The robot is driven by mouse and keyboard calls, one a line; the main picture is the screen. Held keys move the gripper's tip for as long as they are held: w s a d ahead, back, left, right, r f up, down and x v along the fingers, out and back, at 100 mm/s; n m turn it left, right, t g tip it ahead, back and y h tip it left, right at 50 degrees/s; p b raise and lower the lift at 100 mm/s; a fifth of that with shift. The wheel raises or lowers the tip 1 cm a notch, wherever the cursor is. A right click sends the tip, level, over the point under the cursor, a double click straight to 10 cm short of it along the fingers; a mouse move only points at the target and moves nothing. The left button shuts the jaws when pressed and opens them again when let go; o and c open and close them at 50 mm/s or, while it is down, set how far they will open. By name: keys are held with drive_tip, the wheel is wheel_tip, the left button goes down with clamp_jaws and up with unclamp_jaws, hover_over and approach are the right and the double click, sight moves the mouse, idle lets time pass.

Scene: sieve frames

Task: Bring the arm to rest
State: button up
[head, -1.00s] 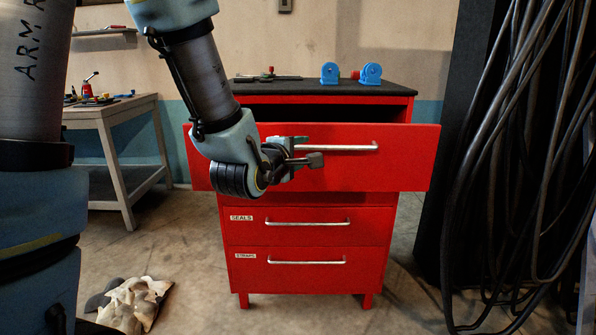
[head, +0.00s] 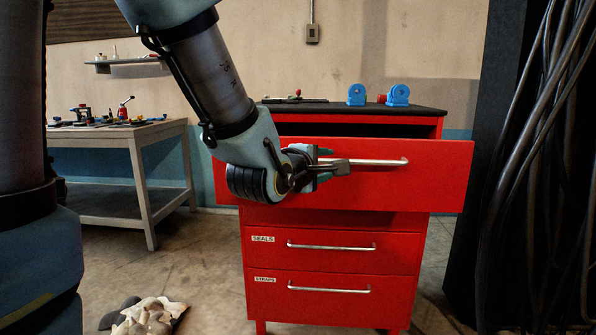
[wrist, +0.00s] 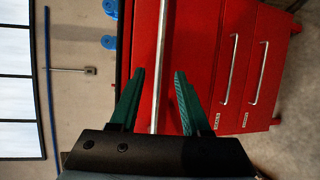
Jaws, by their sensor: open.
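My gripper (head: 340,162) is open at the left part of the top drawer's handle (head: 385,162). In the wrist view its two green fingers (wrist: 160,72) stand apart, with the silver handle (wrist: 158,95) running between them and a gap on both sides. I cannot tell how deep the handle sits between the fingers. The top drawer (head: 430,185) of the red cabinet is pulled out, with a dark gap above its front. My arm reaches down from the top of the head view and hides the drawer front's left part.
Two closed drawers, SEALS (head: 400,258) and a labelled one (head: 390,300), lie below. Blue parts (head: 397,95) stand on the cabinet's black top (head: 430,109). A workbench (head: 150,135) stands left, black cables (head: 545,170) hang right. A crumpled cloth (head: 148,316) lies on the floor.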

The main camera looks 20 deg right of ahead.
drive_tip(key=w+a+f+m+g+y, duration=0.1)
drive_tip(key=w+a+f+m+y, duration=0.2)
drive_tip(key=a+f, duration=0.4)
drive_tip(key=w+a+f+m+g+y, duration=0.15)
drive_tip(key=a+f+y, duration=0.25)
drive_tip(key=a, duration=0.5)
drive_tip(key=s+a+f+m+g+y, duration=0.2)
drive_tip(key=s+a+f+m+g, duration=0.15)
drive_tip(key=a, duration=0.55)
drive_tip(key=s+a+f+m+g+y, duration=0.25)
drive_tip(key=s+a+f, duration=0.2)
drive_tip(key=a, duration=0.35)
drive_tip(key=w+p+v, duration=0.2)
drive_tip(key=p+v, duration=1.1)
drive_tip(key=shift+w+d+r+g, duration=0.15)
drive_tip(key=shift+w+r+g, duration=0.15)
drive_tip(key=shift+r, duration=0.3)
